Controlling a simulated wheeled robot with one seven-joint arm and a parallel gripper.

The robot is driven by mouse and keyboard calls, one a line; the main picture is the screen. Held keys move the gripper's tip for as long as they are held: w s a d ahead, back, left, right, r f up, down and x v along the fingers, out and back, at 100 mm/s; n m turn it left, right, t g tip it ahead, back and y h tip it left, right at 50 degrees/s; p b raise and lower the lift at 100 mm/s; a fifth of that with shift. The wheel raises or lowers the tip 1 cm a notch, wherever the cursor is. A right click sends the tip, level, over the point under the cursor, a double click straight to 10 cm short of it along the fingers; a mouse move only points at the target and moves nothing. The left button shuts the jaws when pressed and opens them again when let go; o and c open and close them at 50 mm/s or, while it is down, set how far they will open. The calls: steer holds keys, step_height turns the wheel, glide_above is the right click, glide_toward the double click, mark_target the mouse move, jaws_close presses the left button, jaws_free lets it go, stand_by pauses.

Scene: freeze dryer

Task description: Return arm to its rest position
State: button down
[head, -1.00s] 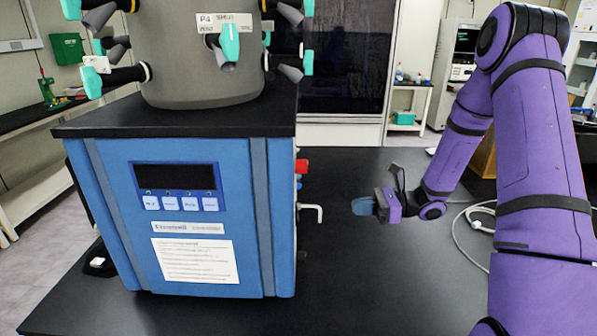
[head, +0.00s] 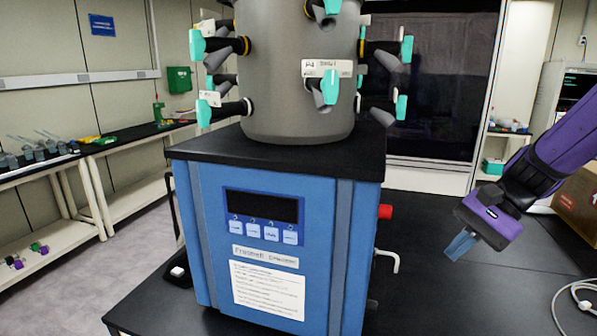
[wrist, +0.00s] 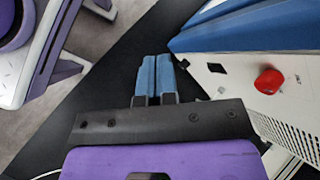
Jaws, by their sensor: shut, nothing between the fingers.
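My gripper (head: 460,245) is to the right of the blue freeze dryer (head: 330,260), above the black bench top, with a gap between them. Its blue fingers point down and to the left in the head view. In the wrist view the fingers of my gripper (wrist: 157,65) lie side by side, shut with nothing between them. The purple arm comes in from the right edge of the head view. The side of the freeze dryer (wrist: 225,75), with a red knob (wrist: 268,81), is at the right of the wrist view.
A white bent spout (head: 390,258) and a red knob (head: 385,211) stick out of the dryer's right side. A grey chamber (head: 290,80) with several teal-handled valves stands on top. A cardboard box (head: 578,200) and a white cable (head: 570,300) are at the right.

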steer(key=s+d+r+n+t+h, duration=0.3)
steer(key=s+r+n+t+h, duration=0.3)
steer(key=s, duration=0.7)
steer(key=shift+s+r+n+t+h, duration=0.3)
steer(key=shift+r+n+h, duration=1)
steer(key=shift+r, duration=0.95)
